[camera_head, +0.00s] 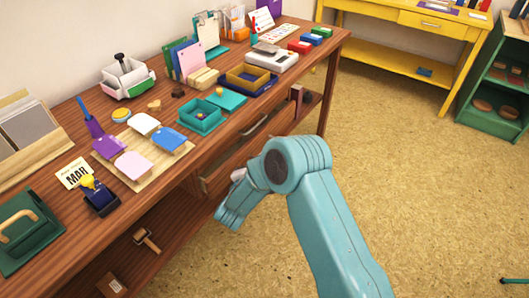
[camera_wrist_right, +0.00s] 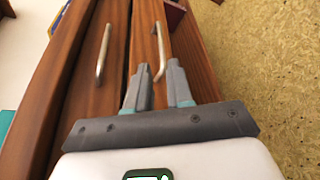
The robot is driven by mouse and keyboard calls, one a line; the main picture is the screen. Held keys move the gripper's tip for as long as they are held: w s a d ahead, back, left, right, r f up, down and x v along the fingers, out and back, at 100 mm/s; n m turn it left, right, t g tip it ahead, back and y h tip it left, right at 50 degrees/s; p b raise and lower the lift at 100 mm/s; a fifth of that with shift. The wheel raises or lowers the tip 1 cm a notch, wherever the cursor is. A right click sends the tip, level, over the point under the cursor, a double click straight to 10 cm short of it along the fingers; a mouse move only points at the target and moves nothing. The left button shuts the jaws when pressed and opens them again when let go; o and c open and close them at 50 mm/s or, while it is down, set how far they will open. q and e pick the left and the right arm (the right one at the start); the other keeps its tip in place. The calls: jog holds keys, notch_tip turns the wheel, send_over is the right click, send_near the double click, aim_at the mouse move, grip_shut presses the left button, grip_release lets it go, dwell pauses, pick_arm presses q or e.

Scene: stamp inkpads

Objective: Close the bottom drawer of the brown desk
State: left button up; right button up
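The brown desk (camera_head: 72,152) runs diagonally through the head view. Its upper drawer front has a metal bar handle (camera_head: 257,127), which also shows in the right wrist view (camera_wrist_right: 103,55). The bottom drawer (camera_wrist_right: 145,30) is the panel to the right of a dark gap, with its own bar handle (camera_wrist_right: 161,50). It appears to jut out a little; I cannot tell how far. My right gripper (camera_wrist_right: 158,82) is open, with a narrow gap between the fingers, close to the near end of the bottom handle. Contact is unclear. My right arm hides part of the drawer in the head view. My left gripper is not in view.
The desktop holds several stationery items, including a teal inkpad box (camera_head: 201,116) and a green stamp block (camera_head: 28,235). A wooden stamp (camera_head: 147,240) is on the lower shelf. A yellow table (camera_head: 385,62) and green shelf (camera_head: 485,95) stand behind. The floor in front is clear.

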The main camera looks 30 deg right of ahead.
jog(key=b+x, duration=0.1)
jog(key=x, duration=0.9)
jog(key=shift+d+f, duration=0.1)
grip_shut()
